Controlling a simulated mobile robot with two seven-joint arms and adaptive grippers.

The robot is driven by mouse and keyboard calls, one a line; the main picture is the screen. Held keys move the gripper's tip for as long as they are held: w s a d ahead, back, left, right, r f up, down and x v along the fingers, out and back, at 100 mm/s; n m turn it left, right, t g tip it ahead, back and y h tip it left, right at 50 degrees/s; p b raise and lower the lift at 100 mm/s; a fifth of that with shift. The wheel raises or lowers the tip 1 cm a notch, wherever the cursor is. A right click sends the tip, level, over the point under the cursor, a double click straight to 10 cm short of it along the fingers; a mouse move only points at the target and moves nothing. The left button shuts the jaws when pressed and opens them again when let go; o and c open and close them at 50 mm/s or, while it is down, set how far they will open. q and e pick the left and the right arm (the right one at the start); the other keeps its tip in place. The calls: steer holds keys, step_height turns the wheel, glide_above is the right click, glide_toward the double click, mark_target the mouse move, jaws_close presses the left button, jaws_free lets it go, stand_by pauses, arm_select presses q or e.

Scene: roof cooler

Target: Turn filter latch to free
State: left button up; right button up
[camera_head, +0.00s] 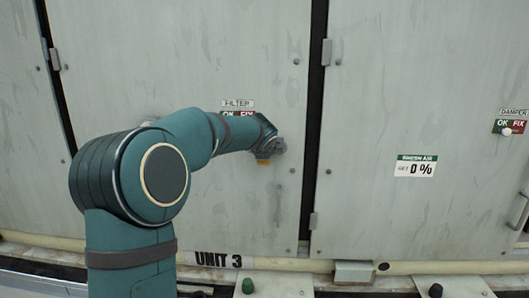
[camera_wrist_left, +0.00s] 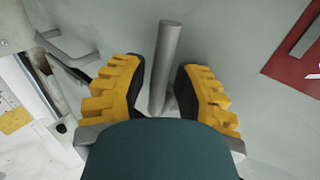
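The filter latch shows in the left wrist view as a plain grey bar (camera_wrist_left: 165,65) standing out from the pale panel. My left gripper (camera_wrist_left: 158,92) is open, with one yellow ridged finger on each side of the bar. Gaps show between the bar and both fingers. In the head view my left gripper (camera_head: 268,150) is at the panel just below and right of the FILTER label (camera_head: 238,103). The OK/FIX plate (camera_head: 231,113) under that label is partly covered by my left arm, and the latch is mostly hidden there. My right gripper is not in view.
A DAMPER control (camera_head: 507,131) sits on the right panel above a 0% sign (camera_head: 415,166). A dark vertical gap (camera_head: 316,120) separates the panels. A grey door handle (camera_wrist_left: 65,48) is near the left finger in the wrist view. A pale pipe (camera_head: 420,268) runs along the bottom.

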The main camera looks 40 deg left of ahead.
arm_select(q)
steer(key=v, duration=1.2)
steer(key=shift+d+f, duration=0.1)
steer(key=shift+f, duration=0.05)
steer(key=w+d+f+n+g+h, duration=0.1)
steer(key=d+f+h, duration=0.1)
steer(key=d+f, duration=0.65)
steer(key=w+d+f+n+g+h, duration=0.1)
steer(key=d+f+h, duration=0.3)
steer(key=f, duration=0.8)
steer(key=w+d+f+n+g+h, duration=0.1)
steer(key=d+f, duration=0.6)
steer(key=f, duration=0.3)
steer(key=s+d+f+n+g+h, duration=0.1)
steer(key=s+d+f+n, duration=0.4)
steer(key=s+f, duration=0.6)
steer(key=s+d+f+n+g+h, duration=0.1)
steer(key=s+d+f+n+g, duration=0.2)
steer(key=s+d+f, duration=0.6)
step_height(320, 180, down, 4)
steer(key=shift+s+r+n+g+h, duration=0.15)
steer(key=shift+s+n+g+h, duration=0.2)
steer(key=shift+s+n, duration=0.75)
